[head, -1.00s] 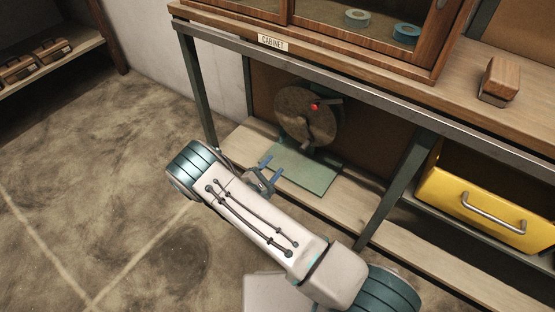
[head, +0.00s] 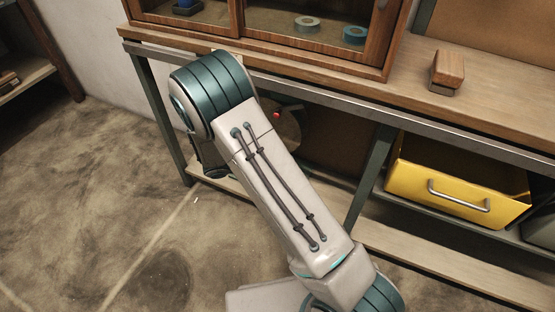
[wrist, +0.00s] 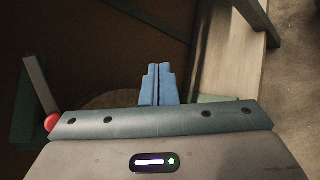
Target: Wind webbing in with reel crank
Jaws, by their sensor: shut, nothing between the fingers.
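The reel (head: 291,130) sits on the lower shelf under the bench. In the head view my arm hides most of it, and only part of its round brown side shows. Its red crank knob (head: 277,116) shows just right of my arm. In the wrist view the red knob (wrist: 52,122) is at the left edge of my gripper's body, with a grey bar (wrist: 40,85) above it. My gripper (wrist: 158,67) has its blue fingers shut together and empty, to the right of the knob and apart from it. No webbing can be made out.
The lower shelf (head: 440,262) runs below the bench. A bench leg (head: 370,175) stands right of the reel, and a yellow drawer (head: 455,185) is farther right. A cabinet (head: 330,50) and a wooden block (head: 447,70) are on top. The floor at left is clear.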

